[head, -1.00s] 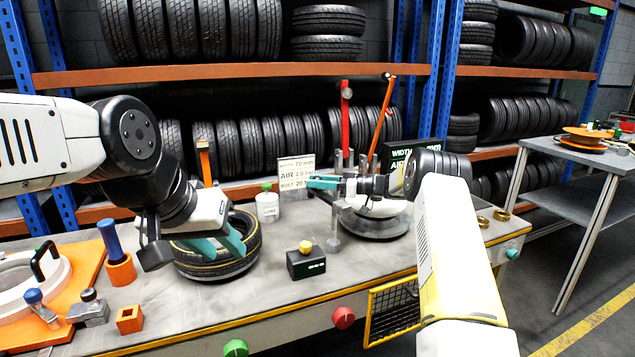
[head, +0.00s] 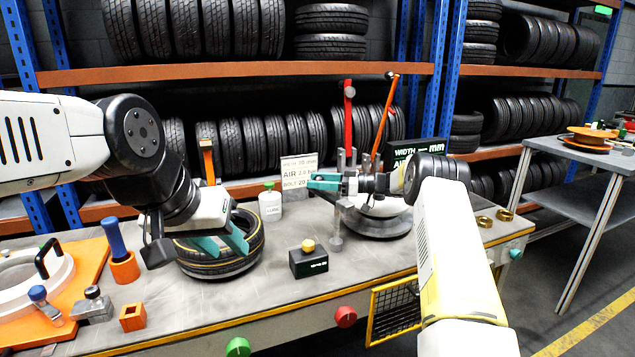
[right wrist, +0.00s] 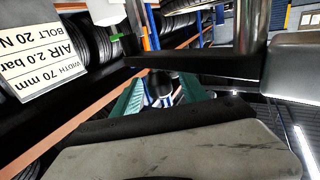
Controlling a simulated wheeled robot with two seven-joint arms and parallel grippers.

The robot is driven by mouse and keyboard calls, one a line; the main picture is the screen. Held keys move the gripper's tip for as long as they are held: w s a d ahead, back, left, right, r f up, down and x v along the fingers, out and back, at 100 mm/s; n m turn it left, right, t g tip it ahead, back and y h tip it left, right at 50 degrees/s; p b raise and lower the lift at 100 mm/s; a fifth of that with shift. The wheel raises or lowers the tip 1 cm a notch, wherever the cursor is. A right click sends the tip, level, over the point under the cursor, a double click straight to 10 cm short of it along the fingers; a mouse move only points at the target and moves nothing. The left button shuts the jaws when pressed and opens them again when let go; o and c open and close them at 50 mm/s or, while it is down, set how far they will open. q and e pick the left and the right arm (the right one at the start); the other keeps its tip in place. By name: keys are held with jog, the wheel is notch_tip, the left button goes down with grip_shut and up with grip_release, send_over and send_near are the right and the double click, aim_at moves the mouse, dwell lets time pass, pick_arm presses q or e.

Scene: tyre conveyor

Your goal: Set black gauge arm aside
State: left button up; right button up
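A dark flat bar (right wrist: 190,63), which looks like the black gauge arm, crosses the right wrist view beside a shiny metal post (right wrist: 252,25). My right gripper (head: 323,181) points left at the tyre stand, in front of the grey posts. Its teal fingers also show in the right wrist view (right wrist: 160,92), apart, with no object clearly held between them. My left gripper (head: 222,244) has its teal fingers apart over the near rim of the tyre (head: 217,266) on the bench.
A black box with a yellow knob (head: 309,261) stands between the tyre and the stand's round base (head: 377,226). A white jar (head: 270,204) and a spec sign (head: 299,172) stand behind. Orange holders (head: 132,317) are at left. The bench front (head: 250,309) is clear.

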jog(key=shift+d, duration=0.1)
jog(key=s+d, duration=0.1)
jog(key=d, duration=0.6)
jog(key=shift+s+d, duration=0.15)
jog(key=shift+d, duration=0.15)
